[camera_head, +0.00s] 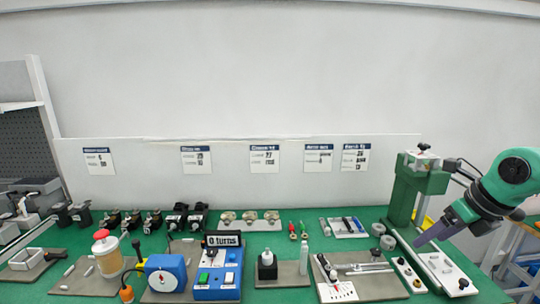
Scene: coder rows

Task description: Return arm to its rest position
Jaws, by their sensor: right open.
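My right arm comes in from the right edge with green and grey links. Its right gripper (422,239) points down and left, above the right end of the green workbench (335,244). I see it side-on, so the two fingers overlap, and nothing shows held in it. The gripper is near a long white plate (437,265) with small parts on it; I cannot tell whether it touches anything. My left gripper is not in view.
A green press-like stand (408,190) rises just left of my right arm. A blue box with a "0 turns" display (222,240), a blue dial unit (166,272) and a white bottle (303,258) stand mid-bench. Grey mats hold tools.

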